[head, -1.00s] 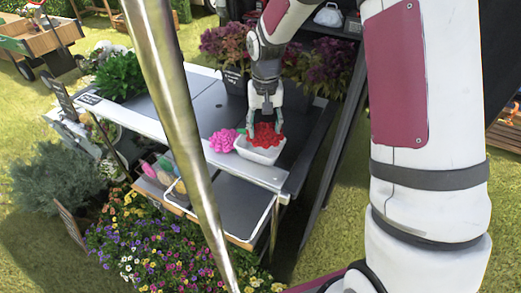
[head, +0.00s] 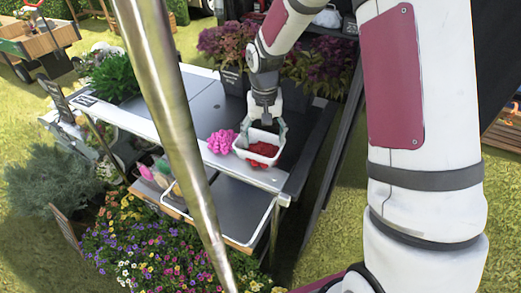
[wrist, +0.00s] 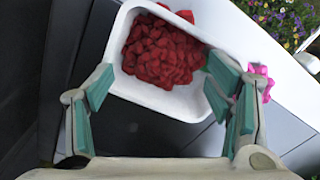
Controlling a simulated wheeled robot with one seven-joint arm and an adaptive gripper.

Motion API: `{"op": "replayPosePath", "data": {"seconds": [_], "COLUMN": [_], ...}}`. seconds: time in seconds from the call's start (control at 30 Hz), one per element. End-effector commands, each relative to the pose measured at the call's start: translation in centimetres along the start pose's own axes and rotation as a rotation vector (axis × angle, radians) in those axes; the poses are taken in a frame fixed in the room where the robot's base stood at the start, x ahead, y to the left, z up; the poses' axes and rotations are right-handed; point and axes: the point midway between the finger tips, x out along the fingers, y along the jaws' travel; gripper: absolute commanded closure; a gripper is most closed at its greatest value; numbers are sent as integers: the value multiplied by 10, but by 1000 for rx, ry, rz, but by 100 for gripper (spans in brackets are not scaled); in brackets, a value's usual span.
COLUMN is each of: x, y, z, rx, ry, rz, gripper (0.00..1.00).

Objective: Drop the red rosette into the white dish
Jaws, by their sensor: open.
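In the wrist view the rosette (wrist: 163,52) rests toward the far part of the dish (wrist: 180,104). My gripper (head: 264,132) is open just above the dish, its fingers spread wide. In the wrist view my gripper (wrist: 160,90) shows both green-padded fingers apart with nothing between the tips; the right finger overlaps the dish's right side. Whether that finger touches the dish I cannot tell.
A pink rosette (head: 222,142) sits on the table just left of the dish. Dark purple potted plants (head: 228,50) stand behind. A metal pole (head: 178,120) crosses the view. The grey tabletop (head: 205,105) left of my gripper is clear.

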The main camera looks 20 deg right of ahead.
Motion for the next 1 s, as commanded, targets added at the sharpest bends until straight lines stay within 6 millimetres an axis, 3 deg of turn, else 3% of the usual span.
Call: {"op": "replayPosePath", "data": {"seconds": [0.23,0.7,1.0], "x": [-21,-107,-120], "y": [0,0,0], "z": [-1,-1,0], "rx": [0,0,0], "ry": [4,3,0], "rz": [0,-1,0], "gripper": [27,27,27]}}
